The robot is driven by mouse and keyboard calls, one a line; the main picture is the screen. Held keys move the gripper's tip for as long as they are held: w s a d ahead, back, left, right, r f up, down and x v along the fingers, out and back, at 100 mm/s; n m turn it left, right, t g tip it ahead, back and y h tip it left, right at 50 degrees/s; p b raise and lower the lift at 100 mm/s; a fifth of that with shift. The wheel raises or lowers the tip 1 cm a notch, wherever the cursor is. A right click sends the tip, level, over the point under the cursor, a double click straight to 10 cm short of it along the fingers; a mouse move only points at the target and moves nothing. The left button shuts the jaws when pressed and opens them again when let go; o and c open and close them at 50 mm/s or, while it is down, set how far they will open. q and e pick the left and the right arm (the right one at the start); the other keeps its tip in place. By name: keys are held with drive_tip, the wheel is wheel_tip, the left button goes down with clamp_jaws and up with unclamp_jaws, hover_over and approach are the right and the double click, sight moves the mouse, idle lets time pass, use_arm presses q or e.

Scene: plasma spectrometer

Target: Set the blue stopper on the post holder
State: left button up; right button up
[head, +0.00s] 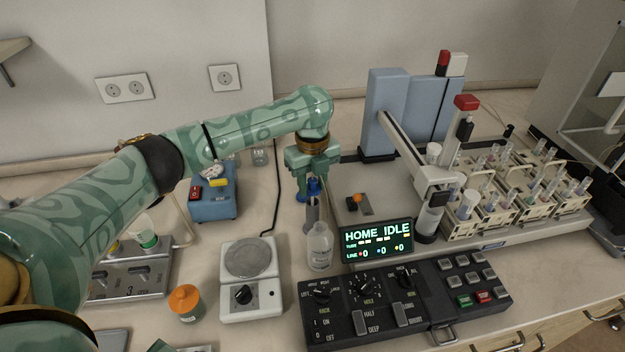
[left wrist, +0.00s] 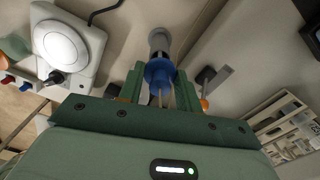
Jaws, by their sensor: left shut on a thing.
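My left gripper (head: 314,178) points down near the middle of the bench in the head view. It is shut on the blue stopper (head: 314,190), which sticks out below the fingers. In the left wrist view the blue stopper (left wrist: 158,74) shows between the fingers (left wrist: 160,92). A grey upright cylinder (head: 312,214) stands directly below the stopper, partly hidden by a white bottle; it lines up with the stopper in the left wrist view (left wrist: 159,40). I cannot tell whether they touch, or whether this cylinder is the post holder.
The white bottle (head: 320,248) stands close in front. A white balance (head: 251,283) and an orange-capped jar (head: 187,301) are to the left. A control panel (head: 400,307) lies in front, with a lit display (head: 378,241). Racks of tubes (head: 515,190) fill the right.

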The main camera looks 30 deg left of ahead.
use_arm(q)
drive_tip(key=shift+f+b, duration=0.5)
drive_tip(key=shift+f, duration=1.35)
drive_tip(key=o, duration=1.1)
drive_tip(key=shift+c, duration=0.2)
wheel_tip(320, 180, up, 16)
drive_tip(key=p, duration=0.5)
drive_tip(key=shift+r+p, duration=0.15)
drive_tip(key=shift+p, duration=0.2)
